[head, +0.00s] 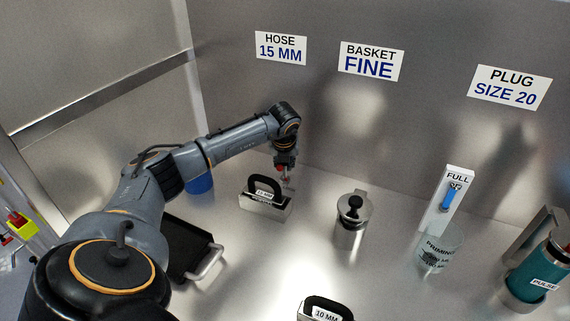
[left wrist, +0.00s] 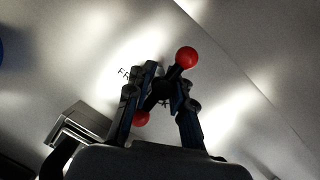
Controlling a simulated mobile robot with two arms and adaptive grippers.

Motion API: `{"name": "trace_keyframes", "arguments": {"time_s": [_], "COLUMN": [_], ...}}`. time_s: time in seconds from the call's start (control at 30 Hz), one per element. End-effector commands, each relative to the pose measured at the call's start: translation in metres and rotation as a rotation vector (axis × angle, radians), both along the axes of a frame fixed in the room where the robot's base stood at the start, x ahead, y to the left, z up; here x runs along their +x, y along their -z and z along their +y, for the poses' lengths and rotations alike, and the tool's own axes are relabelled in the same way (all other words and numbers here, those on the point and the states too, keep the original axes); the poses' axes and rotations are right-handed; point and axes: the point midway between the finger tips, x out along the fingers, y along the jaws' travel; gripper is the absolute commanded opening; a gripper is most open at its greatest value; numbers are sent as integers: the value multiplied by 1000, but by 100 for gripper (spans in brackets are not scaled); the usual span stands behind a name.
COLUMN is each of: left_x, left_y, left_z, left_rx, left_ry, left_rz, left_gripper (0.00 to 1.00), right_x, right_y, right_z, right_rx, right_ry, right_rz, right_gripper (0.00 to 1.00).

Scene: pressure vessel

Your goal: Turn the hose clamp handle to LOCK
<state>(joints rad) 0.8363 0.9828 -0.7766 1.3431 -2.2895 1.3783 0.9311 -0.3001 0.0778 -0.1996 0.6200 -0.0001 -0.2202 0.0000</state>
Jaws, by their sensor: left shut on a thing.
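The hose clamp handle is a dark bar with a red ball (left wrist: 187,57) at one end. A second red knob (left wrist: 141,118) shows lower down in the left wrist view, partly behind a finger. My left gripper (left wrist: 163,85) is shut on the handle, with its fingers either side of the dark middle. In the head view my left gripper (head: 286,178) points down near the back wall, and only a small red bit of the handle (head: 281,168) shows beside it. Some dark lettering is by the fingers, partly hidden, and I cannot read it whole. My right gripper is out of view.
A metal holder with a black hose (head: 265,206) stands just in front of the gripper. A steel canister (head: 350,234), a FULL gauge (head: 441,205), a clear beaker (head: 440,250) and a teal cylinder (head: 535,275) stand rightward. A black tray (head: 186,250) lies at left.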

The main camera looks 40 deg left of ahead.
Motion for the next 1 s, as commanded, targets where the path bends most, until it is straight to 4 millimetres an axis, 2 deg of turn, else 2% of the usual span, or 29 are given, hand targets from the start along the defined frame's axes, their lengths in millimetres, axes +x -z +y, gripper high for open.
{"name": "trace_keyframes", "arguments": {"time_s": [0.13,0.17,0.23,0.27,0.53,0.67,0.77,1.0], "left_x": [-2,-2,-2,-2,-1,-3,-7,-22], "left_y": [1,1,1,1,1,-7,-21,-70], "left_z": [3,3,2,2,0,-2,-5,-17], "left_rx": [2,2,2,2,0,0,0,1], "left_ry": [-7,-7,-5,-5,-1,0,0,0], "left_rz": [6,6,6,6,4,4,1,0], "left_gripper": [0,26,40,44,44,44,44,44], "right_x": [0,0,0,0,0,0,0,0], "right_y": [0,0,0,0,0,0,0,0], "right_z": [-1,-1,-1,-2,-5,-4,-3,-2], "right_rx": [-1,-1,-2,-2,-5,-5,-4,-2], "right_ry": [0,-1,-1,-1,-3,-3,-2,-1], "right_rz": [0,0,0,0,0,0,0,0], "right_gripper": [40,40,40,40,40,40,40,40]}}
